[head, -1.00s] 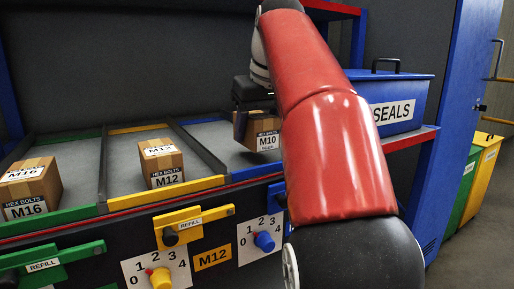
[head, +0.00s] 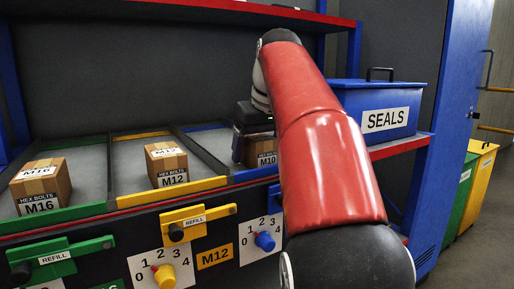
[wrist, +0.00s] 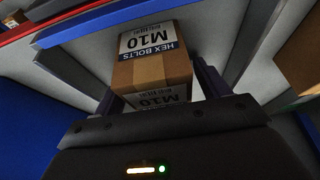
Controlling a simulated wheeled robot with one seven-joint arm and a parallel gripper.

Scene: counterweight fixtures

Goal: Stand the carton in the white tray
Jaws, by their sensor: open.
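Three brown cartons of hex bolts stand in separate lanes: the M16 carton (head: 41,186), the M12 carton (head: 167,164) and the M10 carton (head: 265,152). My gripper (wrist: 157,86) is open, with one dark finger on each side of the M10 carton (wrist: 152,70) in the wrist view. Whether the fingers touch it cannot be told. In the head view my gripper (head: 252,128) is above and around the M10 carton, and my red arm hides the space to its right. I see no white tray in either view.
The lanes have green, yellow and blue front lips (head: 172,192). Refill levers and numbered dials (head: 163,273) sit on the panel below. A blue SEALS box (head: 375,108) stands on the right, and green and yellow bins (head: 475,185) stand beyond the blue cabinet side.

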